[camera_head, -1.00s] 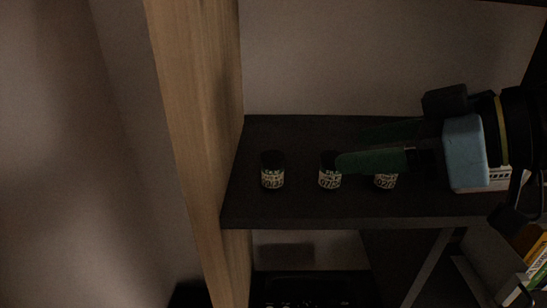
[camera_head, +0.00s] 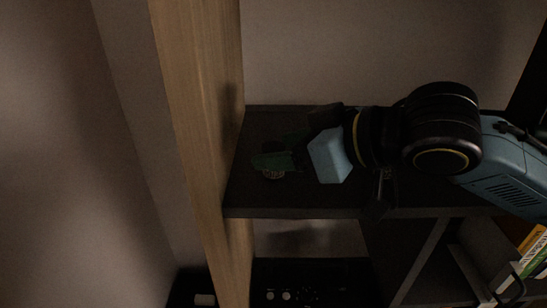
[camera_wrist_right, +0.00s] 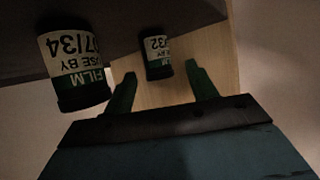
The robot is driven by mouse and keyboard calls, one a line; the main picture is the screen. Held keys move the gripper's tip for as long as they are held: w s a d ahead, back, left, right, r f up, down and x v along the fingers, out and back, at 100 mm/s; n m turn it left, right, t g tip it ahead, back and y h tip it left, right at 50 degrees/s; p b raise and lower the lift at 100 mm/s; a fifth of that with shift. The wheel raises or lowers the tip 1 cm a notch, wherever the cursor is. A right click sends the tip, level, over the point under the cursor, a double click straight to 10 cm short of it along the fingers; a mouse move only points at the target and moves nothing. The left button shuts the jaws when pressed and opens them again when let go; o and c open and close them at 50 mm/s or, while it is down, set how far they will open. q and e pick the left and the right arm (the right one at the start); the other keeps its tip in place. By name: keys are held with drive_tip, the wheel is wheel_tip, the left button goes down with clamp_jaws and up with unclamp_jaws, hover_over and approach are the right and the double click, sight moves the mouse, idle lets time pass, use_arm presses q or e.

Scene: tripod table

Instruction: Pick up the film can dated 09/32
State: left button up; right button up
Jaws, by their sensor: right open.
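The small dark film can (camera_wrist_right: 156,55) whose upside-down label reads "/32" shows in the right wrist view, its first digits not legible. It stands between and just beyond the fingertips of my right gripper (camera_wrist_right: 160,69), with a gap on both sides. A second can (camera_wrist_right: 74,70), labelled 07/34, stands left of the fingers in the wrist view. My left gripper is out of view.
The cans stand on a dark shelf (camera_head: 300,204). A wooden upright panel (camera_head: 190,120) bounds the shelf at the left, close to the leftmost can. My right arm covers the shelf's right part, hiding the other cans and a pale object seen earlier. Books (camera_head: 535,250) lie lower right.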

drive_tip(key=c, duration=1.1)
